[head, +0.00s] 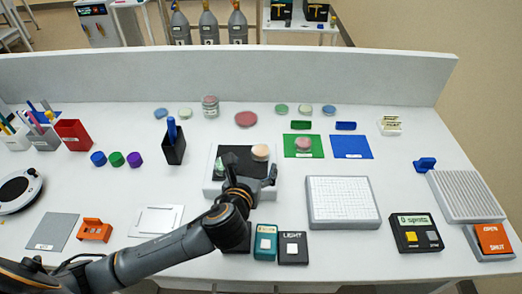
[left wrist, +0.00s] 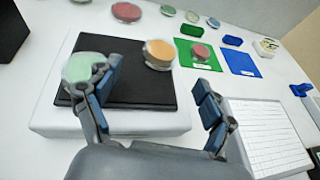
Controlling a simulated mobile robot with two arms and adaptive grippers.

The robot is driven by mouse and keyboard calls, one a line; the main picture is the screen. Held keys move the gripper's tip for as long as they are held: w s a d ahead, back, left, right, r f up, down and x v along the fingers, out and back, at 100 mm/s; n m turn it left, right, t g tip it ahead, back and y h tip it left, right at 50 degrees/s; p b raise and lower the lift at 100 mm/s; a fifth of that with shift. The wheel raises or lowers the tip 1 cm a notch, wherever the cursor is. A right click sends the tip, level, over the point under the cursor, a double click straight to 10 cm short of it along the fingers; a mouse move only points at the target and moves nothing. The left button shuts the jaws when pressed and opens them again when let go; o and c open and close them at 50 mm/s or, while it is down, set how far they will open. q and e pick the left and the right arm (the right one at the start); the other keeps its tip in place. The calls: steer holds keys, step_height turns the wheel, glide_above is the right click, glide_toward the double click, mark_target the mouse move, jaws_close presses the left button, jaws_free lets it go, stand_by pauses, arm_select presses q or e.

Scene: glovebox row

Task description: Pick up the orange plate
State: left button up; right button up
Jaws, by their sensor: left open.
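The orange plate (head: 260,152) is a small pale-orange disc at the back right part of a black pad (head: 236,156) on a white block. In the left wrist view the orange plate (left wrist: 159,54) sits just beyond and between my fingertips, not touched by them. My left gripper (head: 247,173) is open and empty over the pad, on the near side of the plate; it also shows in the left wrist view (left wrist: 155,76). A pale green disc (left wrist: 86,67) is close by the left finger, partly hidden by it; I cannot tell whether they touch. My right gripper is out of view.
Behind the pad lie a red disc (head: 246,119) and several other coloured discs. A dark pen holder (head: 174,150) stands to the left. A green mat (head: 303,146), a blue mat (head: 352,147) and a white gridded block (head: 341,200) are to the right.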

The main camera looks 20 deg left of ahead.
mark_target(259, 155)
arm_select(q)
steer(key=shift+w+f, duration=0.15)
steer(key=shift+w, duration=0.3)
steer(key=x, duration=0.1)
steer(key=p+x, duration=0.1)
steer(key=shift+w, duration=0.4)
steer(key=shift+x, duration=1.1)
steer(key=shift+w+f, duration=0.1)
steer(key=shift+w, duration=0.05)
steer(key=shift+c, duration=1.3)
steer(key=c, duration=1)
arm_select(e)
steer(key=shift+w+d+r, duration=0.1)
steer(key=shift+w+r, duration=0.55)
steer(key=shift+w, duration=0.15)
